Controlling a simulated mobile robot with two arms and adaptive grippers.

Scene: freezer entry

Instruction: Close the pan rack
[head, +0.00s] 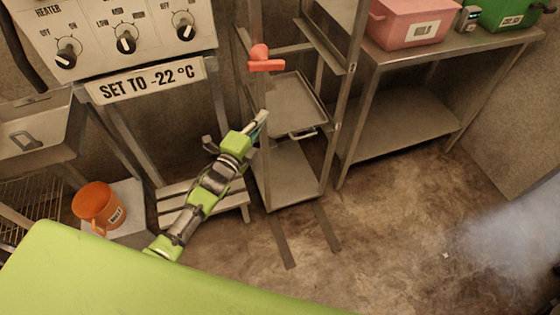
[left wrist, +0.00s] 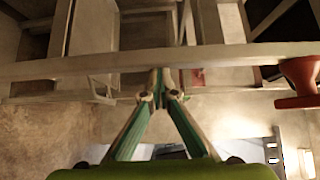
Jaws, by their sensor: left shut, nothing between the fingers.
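The pan rack (head: 337,125) is a tall metal frame with posts and shelves in the middle of the head view. A tray (head: 291,98) with a handle sits in it, above a lower shelf (head: 293,172). A red-orange latch-like part (head: 265,60) is on the rack's left front post and also shows at right in the left wrist view (left wrist: 300,80). My left gripper (head: 262,118) is shut and empty, its tips at the left post below the red part. In the left wrist view its fingertips (left wrist: 160,88) meet at a metal bar (left wrist: 100,66); contact is unclear.
A steel table (head: 400,130) with a pink bin (head: 408,25) and a green bin (head: 510,12) stands right. A control panel (head: 120,35), an orange bucket (head: 98,205) and a low step (head: 200,197) are left. Two dark floor strips (head: 328,228) extend before the rack; open floor lies right.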

